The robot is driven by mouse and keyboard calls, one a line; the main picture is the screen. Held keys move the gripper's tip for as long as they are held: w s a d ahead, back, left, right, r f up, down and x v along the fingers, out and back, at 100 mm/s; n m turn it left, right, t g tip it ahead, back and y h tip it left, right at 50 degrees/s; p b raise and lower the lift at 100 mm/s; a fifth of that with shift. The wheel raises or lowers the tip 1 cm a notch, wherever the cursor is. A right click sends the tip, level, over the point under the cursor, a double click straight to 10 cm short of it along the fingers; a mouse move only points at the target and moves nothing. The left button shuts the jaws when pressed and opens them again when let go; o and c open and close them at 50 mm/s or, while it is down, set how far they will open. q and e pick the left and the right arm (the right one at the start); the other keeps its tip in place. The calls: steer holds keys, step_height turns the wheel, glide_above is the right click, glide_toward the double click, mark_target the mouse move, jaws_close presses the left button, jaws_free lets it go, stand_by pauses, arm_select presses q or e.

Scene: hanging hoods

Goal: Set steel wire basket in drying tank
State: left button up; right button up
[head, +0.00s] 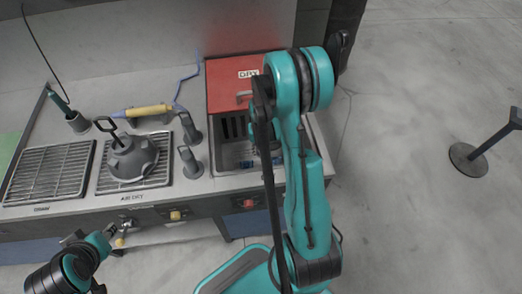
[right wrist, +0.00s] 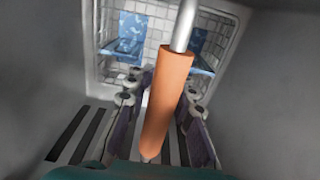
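The drying tank (head: 228,180) is a steel well in the bench, with its red lid (head: 225,85) marked DRY standing open. My right arm reaches over the tank and hides much of it, including most of the right gripper. In the right wrist view the steel wire basket (right wrist: 105,25), holding blue pieces, is inside grey tank walls. Its orange handle (right wrist: 165,100) on a metal rod runs between the fingers of my right gripper (right wrist: 162,95). The fingers look spread, with a gap on the left side. My left gripper (head: 105,235) is in front of the bench; its fingers are unclear.
A grey lidded pot-like piece (head: 132,158) sits on a rack marked AIR DRY. Another bare rack (head: 48,172) is to its left. A yellow-handled tool (head: 148,110) and upright grey holders (head: 190,160) stand left of the tank. A post base (head: 467,158) is on the floor at right.

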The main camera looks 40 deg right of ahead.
steer(key=shift+o, duration=0.3)
steer(key=shift+r, duration=0.1)
step_height(320, 180, up, 12)
steer(key=p, duration=0.5)
steer(key=s+a+r+n+t, duration=0.3)
steer(key=a+r, duration=0.5)
steer(key=a, duration=0.1)
steer(key=s+a+r+n+t, duration=0.2)
steer(key=s+a+r+t, duration=0.2)
steer(key=a+r, duration=0.4)
steer(key=shift+a+r+n, duration=0.25)
steer(key=shift+a+n, duration=0.15)
steer(key=shift+a, duration=0.05)
steer(key=shift+s, duration=0.1)
steer(key=shift+f+b, duration=0.55)
